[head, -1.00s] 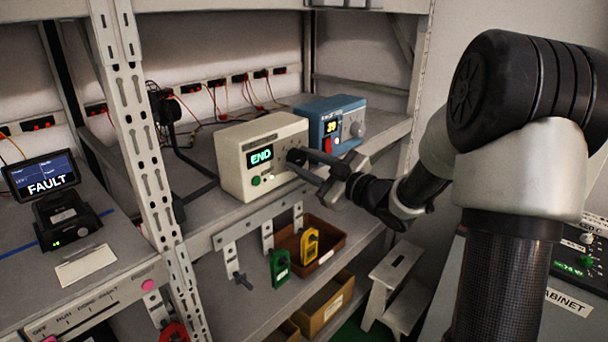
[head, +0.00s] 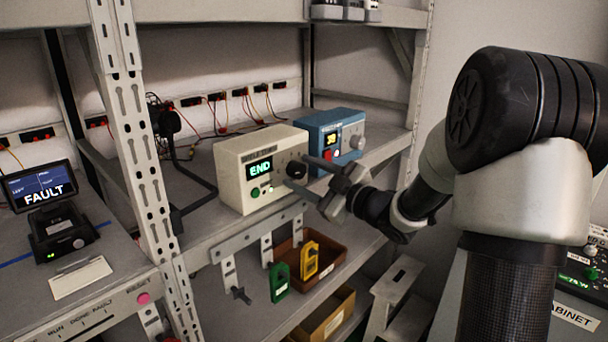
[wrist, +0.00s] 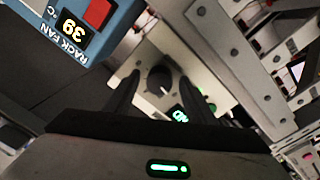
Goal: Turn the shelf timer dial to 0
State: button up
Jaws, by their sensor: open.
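The cream shelf timer (head: 232,167) stands on the middle shelf, its green display (head: 260,168) reading END. Its black dial (head: 296,169) is on the right of its front face. In the wrist view the dial (wrist: 158,79) shows a light pointer mark and lies between and beyond my two fingers. My gripper (head: 302,175) is open and empty in front of the dial, apart from it. In the wrist view my gripper (wrist: 160,88) has its fingers spread on either side of the dial.
A blue rack fan unit (head: 334,135) with a red switch stands right beside the timer; it also shows in the wrist view (wrist: 85,30). A steel post (head: 137,130) rises to the left. Green (head: 279,281) and yellow (head: 309,261) padlock-shaped tags hang below the shelf edge.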

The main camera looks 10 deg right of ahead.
jog(key=v, duration=1.7)
jog(key=shift+s, duration=0.15)
jog(key=shift+d+f, duration=0.1)
